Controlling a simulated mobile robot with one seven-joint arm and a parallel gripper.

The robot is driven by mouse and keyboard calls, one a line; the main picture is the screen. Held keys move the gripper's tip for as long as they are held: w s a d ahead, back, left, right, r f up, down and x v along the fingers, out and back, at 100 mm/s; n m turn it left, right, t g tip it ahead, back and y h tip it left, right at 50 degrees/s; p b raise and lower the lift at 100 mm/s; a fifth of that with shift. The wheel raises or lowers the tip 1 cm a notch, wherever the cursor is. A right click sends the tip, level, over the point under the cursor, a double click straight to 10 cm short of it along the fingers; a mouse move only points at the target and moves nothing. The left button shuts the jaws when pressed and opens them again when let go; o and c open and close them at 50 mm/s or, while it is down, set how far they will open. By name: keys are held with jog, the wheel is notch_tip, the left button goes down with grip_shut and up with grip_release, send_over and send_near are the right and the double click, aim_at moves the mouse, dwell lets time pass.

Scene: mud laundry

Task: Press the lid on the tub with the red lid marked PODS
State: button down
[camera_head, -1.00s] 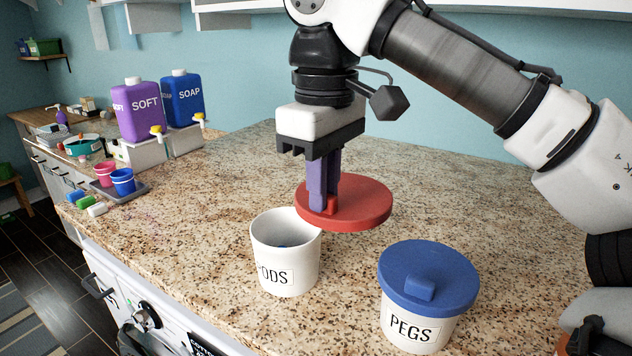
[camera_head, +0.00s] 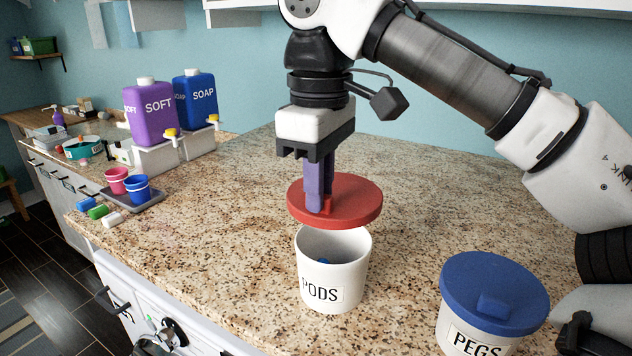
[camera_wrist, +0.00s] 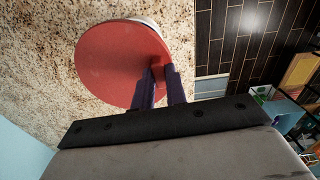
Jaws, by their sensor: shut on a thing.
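The white PODS tub (camera_head: 334,280) stands upright and open on the granite counter, with something blue inside. My gripper (camera_head: 320,208) is shut on the red lid (camera_head: 352,200) by its handle and holds it flat, above and slightly behind the tub's rim in the head view. A gap shows between lid and tub. In the wrist view the red lid (camera_wrist: 115,65) covers most of the tub, and only a white sliver of the tub (camera_wrist: 150,24) shows past its edge. The purple fingers (camera_wrist: 158,88) meet at the lid's handle.
The white PEGS tub (camera_head: 462,335) with its blue lid (camera_head: 495,290) stands to the right. At the left are the purple SOFT jug (camera_head: 152,115), the blue SOAP jug (camera_head: 196,100) and a tray (camera_head: 142,202) with two small buckets. The counter (camera_head: 230,240) between is clear.

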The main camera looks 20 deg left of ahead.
jog(key=shift+f+b, duration=0.35)
jog(key=shift+f, duration=2.55)
jog(key=shift+p, duration=0.4)
jog(key=shift+f, duration=0.85)
dwell(0.4)
jog(key=c, duration=0.9)
grip_release()
jog(key=shift+o, duration=0.2)
jog(key=shift+r, duration=4)
